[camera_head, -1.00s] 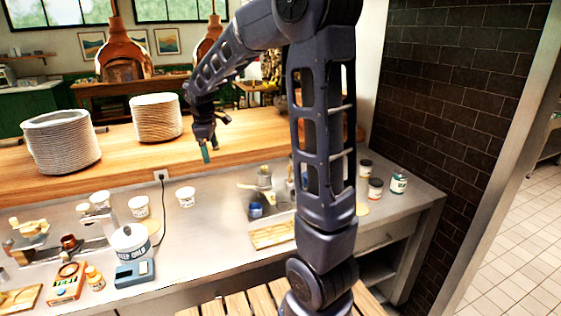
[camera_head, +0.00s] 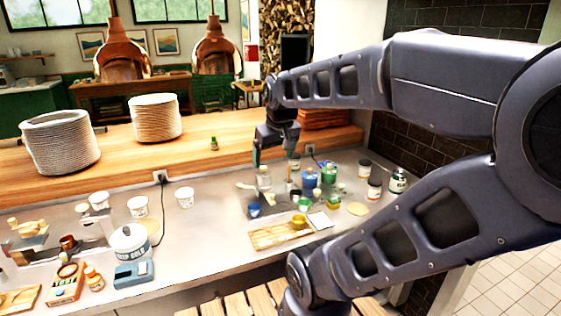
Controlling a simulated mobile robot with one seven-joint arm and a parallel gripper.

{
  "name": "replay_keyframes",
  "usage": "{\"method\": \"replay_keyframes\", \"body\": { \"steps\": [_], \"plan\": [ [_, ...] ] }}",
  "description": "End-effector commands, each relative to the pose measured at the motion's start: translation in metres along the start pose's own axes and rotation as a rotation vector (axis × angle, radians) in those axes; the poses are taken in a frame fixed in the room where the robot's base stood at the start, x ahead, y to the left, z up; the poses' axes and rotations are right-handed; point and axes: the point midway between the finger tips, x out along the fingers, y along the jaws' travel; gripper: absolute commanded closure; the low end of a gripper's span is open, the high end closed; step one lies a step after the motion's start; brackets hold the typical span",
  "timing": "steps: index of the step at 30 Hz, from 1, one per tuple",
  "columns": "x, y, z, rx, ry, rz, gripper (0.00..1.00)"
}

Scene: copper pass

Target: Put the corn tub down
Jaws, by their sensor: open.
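My gripper (camera_head: 272,153) is open and points down above the back of the steel counter, near the front edge of the wooden ledge. I see nothing held between its fingers. No label that reads corn is legible, so I cannot tell which tub is the corn tub. White tubs stand upright on the counter: one (camera_head: 185,197) at the middle, one (camera_head: 138,206) to its left, and another (camera_head: 99,200) further left. Labelled jars stand at the right, one (camera_head: 374,188) in front and one (camera_head: 398,180) by the brick wall. My gripper is apart from all of these.
Bottles and pots crowd the counter below my gripper, behind a wooden tray (camera_head: 268,236). A white canister (camera_head: 130,243) stands at left. The counter (camera_head: 205,235) is clear mid-left.

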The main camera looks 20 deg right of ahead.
Motion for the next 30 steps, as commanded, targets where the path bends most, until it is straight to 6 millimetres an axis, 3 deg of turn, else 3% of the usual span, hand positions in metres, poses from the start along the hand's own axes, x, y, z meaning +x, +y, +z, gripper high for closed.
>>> {"method": "replay_keyframes", "body": {
  "steps": [3,8,30],
  "plan": [
    [-0.002,0.003,0.018,0.072,0.022,-0.001,0.12],
    [-0.002,0.004,0.029,0.118,0.032,-0.002,0.12],
    [-0.002,0.004,0.029,0.120,0.033,-0.003,0.12]
  ]
}}
